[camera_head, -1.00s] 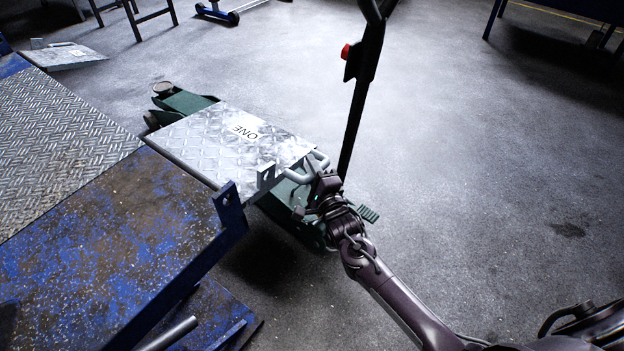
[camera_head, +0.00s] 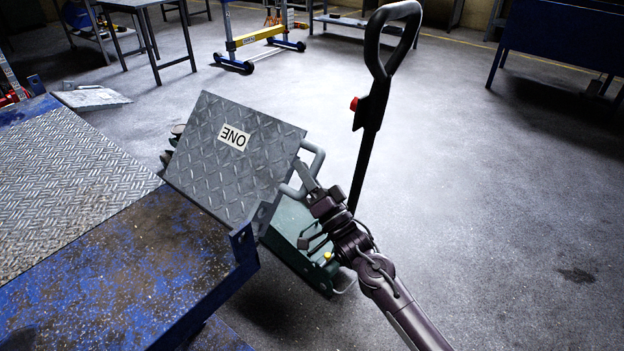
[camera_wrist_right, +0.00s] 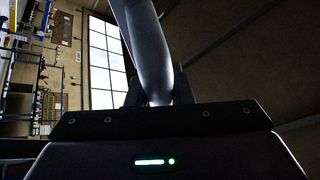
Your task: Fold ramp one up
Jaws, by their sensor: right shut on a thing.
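Ramp one (camera_head: 222,160) is a grey tread-plate panel with a white label reading ONE. In the head view it is tilted up from the edge of the blue platform (camera_head: 150,262). A grey bar handle (camera_head: 309,168) stands out from its right side. My right gripper (camera_head: 306,184) is shut on this handle, its arm coming from the lower right. In the right wrist view the grey handle bar (camera_wrist_right: 148,50) runs up from between the jaws (camera_wrist_right: 157,92). My left gripper is not in view.
A green trolley jack (camera_head: 290,225) stands under and beside the ramp. Its black upright handle (camera_head: 372,105) with a red button rises just right of my gripper. Another plate (camera_head: 90,97) lies low at the far left. The floor to the right is clear.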

